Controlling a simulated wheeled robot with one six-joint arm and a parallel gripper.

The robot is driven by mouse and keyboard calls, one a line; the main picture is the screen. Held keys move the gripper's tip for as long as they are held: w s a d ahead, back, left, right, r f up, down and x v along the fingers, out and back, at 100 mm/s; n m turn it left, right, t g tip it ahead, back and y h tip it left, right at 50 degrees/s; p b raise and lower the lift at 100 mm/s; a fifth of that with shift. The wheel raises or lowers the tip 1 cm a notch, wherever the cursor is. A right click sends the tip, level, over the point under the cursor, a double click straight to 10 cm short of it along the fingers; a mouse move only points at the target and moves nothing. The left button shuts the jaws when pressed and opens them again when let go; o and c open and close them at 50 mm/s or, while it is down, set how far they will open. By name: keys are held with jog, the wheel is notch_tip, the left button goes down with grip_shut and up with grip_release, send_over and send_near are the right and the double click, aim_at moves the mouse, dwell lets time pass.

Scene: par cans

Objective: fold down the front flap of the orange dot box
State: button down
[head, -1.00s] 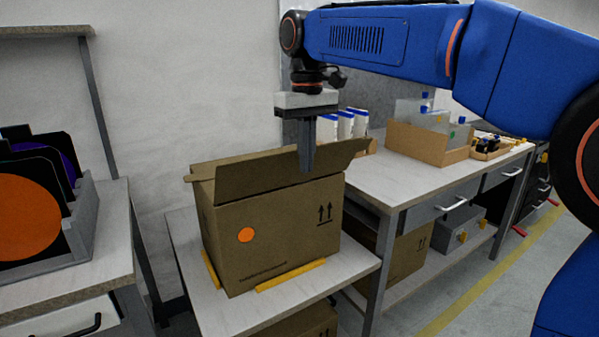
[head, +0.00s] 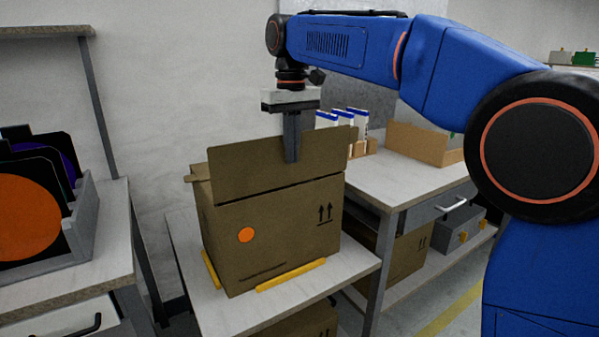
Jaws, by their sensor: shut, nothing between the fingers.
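The orange dot box (head: 285,228) is a brown cardboard carton on a low white table, with an orange dot (head: 246,235) on its near face. Its front flap (head: 240,172) stands up from the top edge of that face, close to upright, and hides the box's opening. My gripper (head: 291,160) points straight down with its fingers shut and empty. The fingertips overlap the near side of the flap, right of its middle and below its upper edge. I cannot tell whether they touch it.
Yellow strips (head: 291,275) lie along the box's base on the low table (head: 340,278). At left, a grey rack (head: 82,220) holds coloured discs. Another box sits below the low table.

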jog(key=w+a, duration=0.6)
jog(key=w, duration=0.3)
jog(key=shift+w+a, duration=0.25)
jog(key=shift+w, duration=0.05)
dwell(0.7)
dwell(0.4)
notch_tip(320, 180, down, 6)
jog(key=shift+f, duration=0.2)
dwell(1.2)
notch_tip(320, 180, up, 12)
dwell(1.5)
